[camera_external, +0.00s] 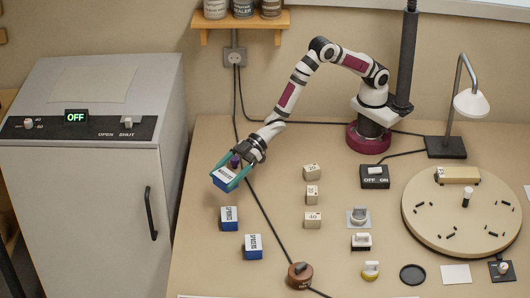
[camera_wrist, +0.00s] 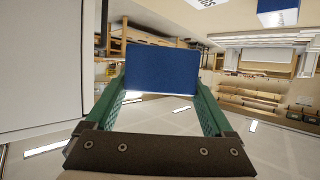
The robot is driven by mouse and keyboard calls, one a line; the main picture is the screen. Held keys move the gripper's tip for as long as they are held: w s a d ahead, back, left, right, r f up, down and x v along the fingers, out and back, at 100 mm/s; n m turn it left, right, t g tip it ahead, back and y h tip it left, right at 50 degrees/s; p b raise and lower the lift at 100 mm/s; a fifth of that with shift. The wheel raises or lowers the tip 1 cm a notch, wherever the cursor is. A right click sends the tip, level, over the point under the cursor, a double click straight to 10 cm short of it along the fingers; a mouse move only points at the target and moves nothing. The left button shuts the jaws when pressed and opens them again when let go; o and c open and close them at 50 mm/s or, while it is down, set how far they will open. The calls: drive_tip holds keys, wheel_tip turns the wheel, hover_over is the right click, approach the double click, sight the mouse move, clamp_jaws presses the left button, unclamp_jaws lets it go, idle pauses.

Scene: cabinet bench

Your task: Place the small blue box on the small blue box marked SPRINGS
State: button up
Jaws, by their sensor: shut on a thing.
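My gripper (camera_external: 231,178), with green fingers, is shut on a small blue box (camera_external: 220,184) with a white label. It holds the box tilted in the air near the bench's left side. In the wrist view the blue box (camera_wrist: 162,68) sits between the green fingers. Two more small blue boxes with white labels stand on the bench below: one farther back (camera_external: 229,224) and one nearer the front (camera_external: 252,251). Their label print is too small to read surely. Part of a blue box (camera_wrist: 278,16) shows at the wrist view's top right.
A grey cabinet (camera_external: 90,190) with a black handle stands left of the bench. Several small beige blocks (camera_external: 312,219) are right of the blue boxes. A black cable crosses the bench to a brown knob (camera_external: 300,275). A round tray (camera_external: 425,229) and a lamp (camera_external: 470,103) stand right.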

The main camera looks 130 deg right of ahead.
hover_over(228, 215)
wheel_tip(228, 215, down, 3)
drive_tip(key=shift+s+f, duration=0.15)
drive_tip(key=shift+f, duration=1.9)
drive_tip(key=o, duration=1.2)
drive_tip(key=shift+f, duration=0.15)
